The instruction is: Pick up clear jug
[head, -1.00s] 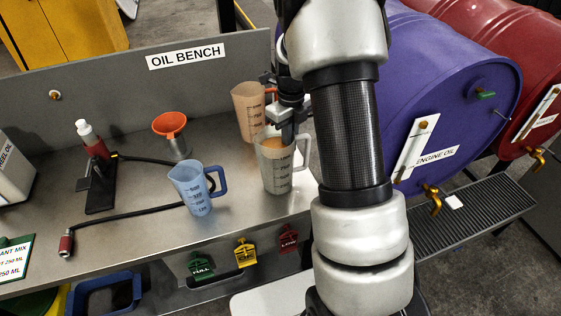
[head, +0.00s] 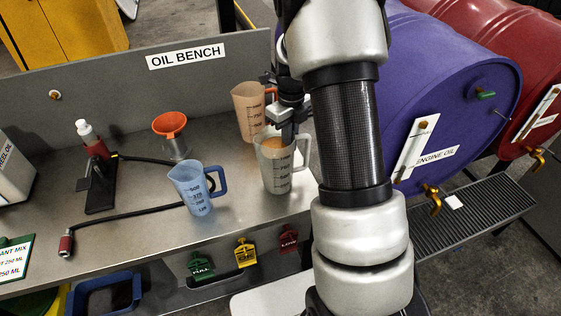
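The clear jug (head: 276,172) stands upright on the metal bench, near its front right edge, with its handle to the right. It is greyish and see-through, with dark markings. My gripper (head: 287,132) is at the jug's rim, pointing down, with a finger seeming to reach into or behind the mouth. The fingertips are partly hidden by the jug and my arm, so I cannot tell whether they are apart or touching it. An orange-tinted jug (head: 248,112) stands just behind, and a blue jug (head: 194,190) stands to the left.
An orange funnel (head: 170,124) and a red-bodied pump (head: 92,140) with a black hose stand on the bench (head: 130,235). Coloured tags hang on the bench front. A purple drum (head: 450,90) and a red drum (head: 515,40) lie to the right.

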